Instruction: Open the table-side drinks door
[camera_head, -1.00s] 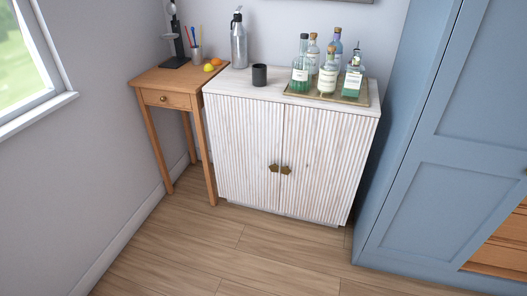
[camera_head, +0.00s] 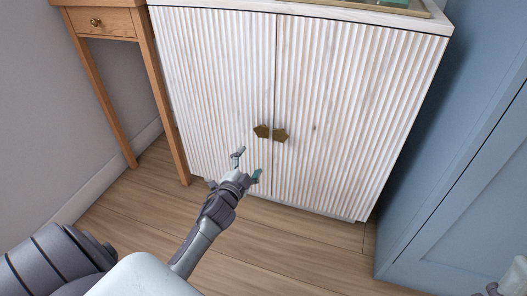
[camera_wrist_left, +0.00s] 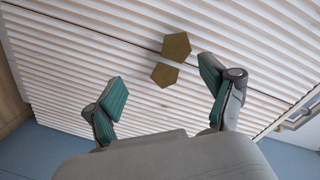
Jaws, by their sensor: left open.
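The white ribbed cabinet's left door (camera_head: 215,85), beside the small wooden table, is shut. Its brass pentagon knob (camera_head: 262,131) sits by the middle seam, close to the right door's matching knob (camera_head: 280,135). In the left wrist view, the left door's knob (camera_wrist_left: 176,47) is the upper one and the other knob (camera_wrist_left: 164,74) is below it. My left gripper (camera_head: 248,164) is open and empty, below and slightly left of the knobs, apart from them. Its teal-padded fingers (camera_wrist_left: 163,92) are spread wide. A small part of my right gripper (camera_head: 508,281) shows at the lower right corner; its jaws are unclear.
The wooden table (camera_head: 105,22) stands left of the cabinet, its front leg near the door's left edge. A blue cupboard (camera_head: 460,190) stands to the right. A tray (camera_head: 400,6) shows partly on the cabinet top. The wooden floor (camera_head: 300,240) in front is clear.

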